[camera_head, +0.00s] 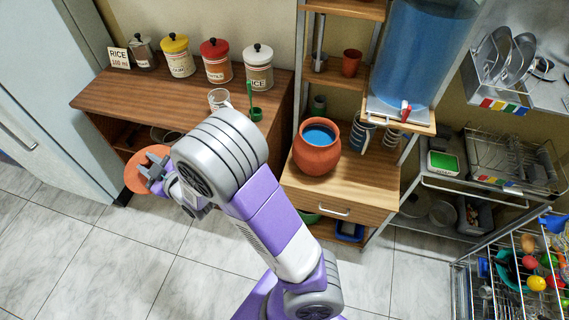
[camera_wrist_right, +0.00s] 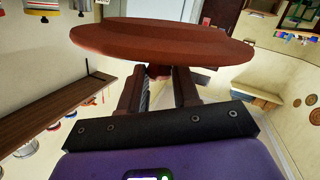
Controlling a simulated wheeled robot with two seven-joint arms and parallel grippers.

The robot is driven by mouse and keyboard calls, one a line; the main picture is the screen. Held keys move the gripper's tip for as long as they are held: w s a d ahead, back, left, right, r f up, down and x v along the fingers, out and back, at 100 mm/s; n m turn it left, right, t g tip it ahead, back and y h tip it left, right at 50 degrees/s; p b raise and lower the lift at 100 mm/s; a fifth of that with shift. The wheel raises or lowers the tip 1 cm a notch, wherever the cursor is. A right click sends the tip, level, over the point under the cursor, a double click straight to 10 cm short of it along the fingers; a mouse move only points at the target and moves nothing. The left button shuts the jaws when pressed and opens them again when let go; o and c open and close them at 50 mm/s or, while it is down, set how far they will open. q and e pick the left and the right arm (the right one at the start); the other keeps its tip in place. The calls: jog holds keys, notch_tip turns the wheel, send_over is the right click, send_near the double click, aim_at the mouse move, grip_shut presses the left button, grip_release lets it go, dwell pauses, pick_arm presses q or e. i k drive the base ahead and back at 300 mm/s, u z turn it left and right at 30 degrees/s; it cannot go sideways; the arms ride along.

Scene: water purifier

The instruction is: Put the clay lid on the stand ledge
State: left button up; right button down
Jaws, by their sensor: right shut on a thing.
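The clay lid (camera_head: 137,172) is a flat terracotta disc, held out in front of the low cabinet at the left in the head view. My right gripper (camera_head: 155,168) is shut on it. In the right wrist view the lid (camera_wrist_right: 160,42) spans the top, and the fingers of my right gripper (camera_wrist_right: 159,84) close on the knob under its middle. The round clay pot (camera_head: 317,150), open with blue water inside, stands on the wooden stand (camera_head: 358,185). I cannot tell which part of the stand is the ledge. My left gripper is not in view.
A wooden cabinet (camera_head: 120,90) carries several canisters, a clear cup (camera_head: 219,98) and a green item. A wire rack (camera_head: 515,270) is at right. The tiled floor in front is clear.

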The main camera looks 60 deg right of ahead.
aim_at(370, 185)
jog(key=k, duration=1)
jog(key=z, duration=1.8)
jog(key=i, duration=1)
